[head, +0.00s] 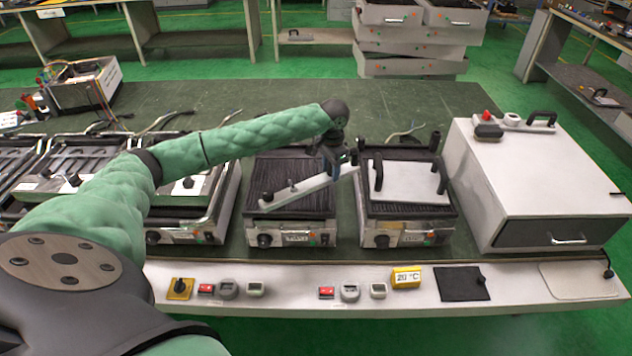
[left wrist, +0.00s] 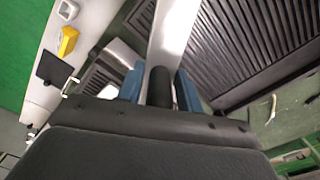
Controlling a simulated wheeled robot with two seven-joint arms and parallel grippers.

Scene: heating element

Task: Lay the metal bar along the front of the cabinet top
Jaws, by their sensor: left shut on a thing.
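The metal bar (head: 305,192) is a flat, pale strip with a black knob and a small post. It hangs tilted above the ribbed black grill left of the white-plated one, its right end higher. My left gripper (head: 338,160) is shut on the bar's black handle near that right end. In the left wrist view the handle (left wrist: 160,86) sits between the blue fingers, with the bar (left wrist: 174,30) beyond. The white cabinet (head: 535,165) stands at the right, apart from the bar, with a dark drawer in front. My right gripper is not in view.
A similar strip with a black handle (head: 515,122) lies along the back of the cabinet top; the front of that top is clear. A grill with a white plate (head: 408,183) stands between the bar and cabinet. Switches and a yellow timer (head: 406,278) line the table front.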

